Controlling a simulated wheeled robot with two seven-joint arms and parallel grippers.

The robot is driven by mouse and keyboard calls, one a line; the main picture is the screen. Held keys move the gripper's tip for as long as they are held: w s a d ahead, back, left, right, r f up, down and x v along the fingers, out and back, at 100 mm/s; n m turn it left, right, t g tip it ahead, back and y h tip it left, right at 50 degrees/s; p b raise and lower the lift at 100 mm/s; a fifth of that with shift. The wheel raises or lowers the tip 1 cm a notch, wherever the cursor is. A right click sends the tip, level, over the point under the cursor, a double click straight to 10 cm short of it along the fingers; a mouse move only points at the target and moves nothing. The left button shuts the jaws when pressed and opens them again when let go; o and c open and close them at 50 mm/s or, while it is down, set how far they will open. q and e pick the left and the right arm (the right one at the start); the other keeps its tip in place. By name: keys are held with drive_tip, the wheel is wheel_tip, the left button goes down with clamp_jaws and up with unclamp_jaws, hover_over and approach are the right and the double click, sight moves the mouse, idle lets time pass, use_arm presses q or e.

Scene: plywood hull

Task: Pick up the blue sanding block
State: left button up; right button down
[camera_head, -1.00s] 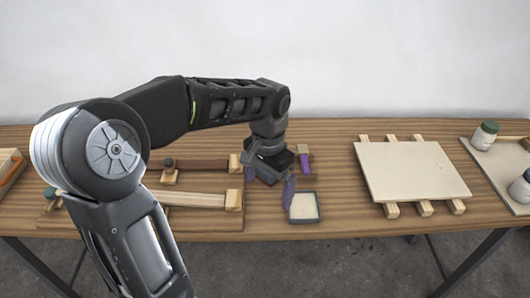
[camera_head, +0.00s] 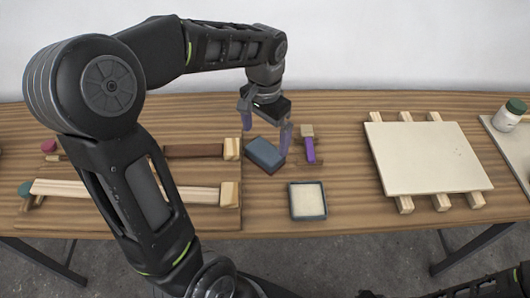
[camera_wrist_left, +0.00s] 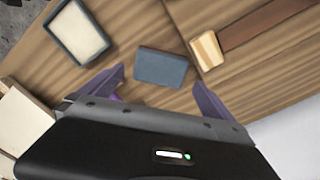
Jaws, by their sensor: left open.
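The blue sanding block (camera_head: 264,154) lies on the wooden table, between the clamped wood strips and a purple-handled tool. It also shows in the left wrist view (camera_wrist_left: 161,67), lying between and beyond the two purple fingertips. My left gripper (camera_head: 265,132) is open, above and behind the block in the head view, with its fingers spread to either side. In the left wrist view the open jaws (camera_wrist_left: 158,85) have nothing between them that they touch. My right gripper is not clearly in view; only a dark arm part shows at the lower right edge.
A shallow grey tray (camera_head: 323,212) with a pale inside sits in front of the block. The purple-handled tool (camera_head: 310,150) lies close to the block's right. Wood strips with end blocks (camera_head: 229,194) are at left. A pale panel (camera_head: 425,157) rests on battens at right.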

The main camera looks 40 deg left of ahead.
sight(265, 150)
use_arm(q)
drive_tip(key=shift+f, duration=0.7)
drive_tip(key=shift+w+f+p, duration=0.1)
drive_tip(key=shift+f+p, duration=0.35)
drive_tip(key=shift+f, duration=2.2)
drive_tip(key=c, duration=1.5)
drive_tip(key=shift+o, duration=0.2)
drive_tip(key=shift+r, duration=0.15)
